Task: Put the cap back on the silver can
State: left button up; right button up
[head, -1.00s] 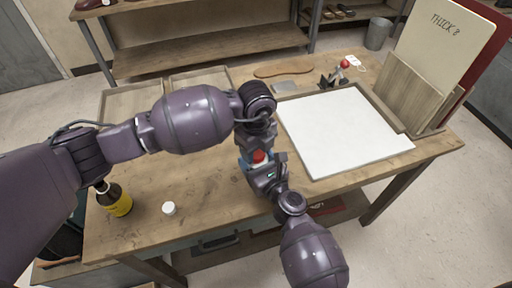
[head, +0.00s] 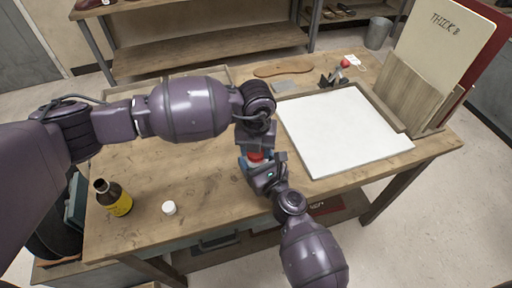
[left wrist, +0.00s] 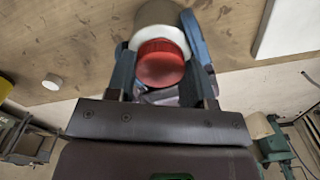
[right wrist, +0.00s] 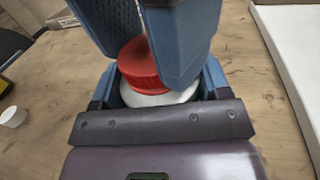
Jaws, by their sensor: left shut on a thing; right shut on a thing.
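The red cap (right wrist: 141,64) is between the fingers of my left gripper (left wrist: 160,68), which is shut on it; it also shows in the head view (head: 255,156). The silver can (left wrist: 160,14) has a white top (right wrist: 158,97) directly under the cap. My right gripper (right wrist: 160,88) is shut on the can from the near side. The cap is at the can's top and looks slightly tilted in the right wrist view; whether it is seated cannot be told. Most of the can's body is hidden by the grippers.
A dark bottle with a yellow label (head: 113,198) and a small white cap (head: 169,208) stand on the wooden table (head: 190,180) at the left. A white board in a tray (head: 345,130) lies to the right. The near table edge is close to the right arm.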

pick_arm(q)
jog(key=shift+m, duration=0.3)
jog(key=o, duration=1)
jog(key=shift+d, duration=0.1)
jog(key=shift+r, duration=2.25)
jog(key=shift+c, duration=0.3)
